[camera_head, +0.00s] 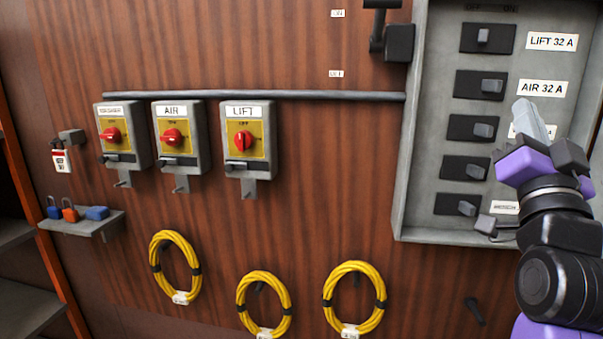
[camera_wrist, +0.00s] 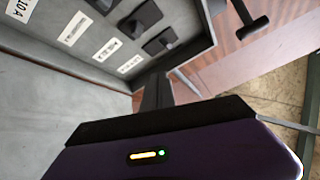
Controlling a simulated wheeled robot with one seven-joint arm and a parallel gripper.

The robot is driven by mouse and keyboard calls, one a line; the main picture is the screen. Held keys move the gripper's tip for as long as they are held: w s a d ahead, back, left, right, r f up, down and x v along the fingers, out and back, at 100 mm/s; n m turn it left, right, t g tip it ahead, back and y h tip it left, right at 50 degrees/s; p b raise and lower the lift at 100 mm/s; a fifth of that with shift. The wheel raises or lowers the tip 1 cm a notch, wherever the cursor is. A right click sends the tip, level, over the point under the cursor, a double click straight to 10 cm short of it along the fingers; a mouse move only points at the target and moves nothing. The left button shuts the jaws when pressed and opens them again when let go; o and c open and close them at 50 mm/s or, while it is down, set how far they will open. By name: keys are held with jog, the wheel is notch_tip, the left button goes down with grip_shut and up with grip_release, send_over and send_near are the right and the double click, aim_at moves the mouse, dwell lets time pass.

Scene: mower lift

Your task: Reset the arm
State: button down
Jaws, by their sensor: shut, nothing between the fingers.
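My arm comes in from the lower right in the head view. My gripper (camera_head: 526,112) is shut and empty, in front of the right part of the grey breaker panel (camera_head: 422,150). It covers part of a label; whether it touches the panel I cannot tell. In the wrist view the dark fingers (camera_wrist: 157,92) point toward the panel's edge (camera_wrist: 195,62). The LIFT 32 A breaker (camera_head: 484,37) has its lever farther left than the AIR 32 A breaker (camera_head: 485,85) and those below.
Three red-knobbed switch boxes hang left: one with a blurred label (camera_head: 111,134), AIR (camera_head: 173,137) and LIFT (camera_head: 244,140). LIFT's knob is upright. Yellow cable coils (camera_head: 354,300) hang below. Padlocks (camera_head: 70,212) sit on a shelf (camera_head: 105,226). A lever switch (camera_head: 399,42) adjoins the panel.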

jog(key=s+a+f+n+y, duration=0.3)
jog(key=s+a+f, duration=0.1)
jog(key=f, duration=0.5)
jog(key=s+a+f+n+y, duration=0.3)
jog(key=s+f+n, duration=0.15)
jog(key=f, duration=0.45)
jog(key=s+a+f+n+y, duration=0.25)
jog(key=s+a+f, duration=0.2)
jog(key=f, duration=0.45)
jog(key=s+a+f+g+y, duration=0.1)
jog(key=s+a+f+g, duration=0.1)
jog(key=s+f, duration=0.7)
jog(key=s+a+f+g+y, duration=0.1)
jog(key=s+a+f+g, duration=0.2)
jog(key=s+f, duration=0.6)
jog(key=s+g, duration=0.2)
jog(key=s, duration=0.6)
jog(key=shift+s+a+f+g, duration=0.15)
jog(key=shift+s+a+g, duration=0.05)
jog(key=shift+s+g, duration=0.1)
jog(key=shift+w, duration=0.15)
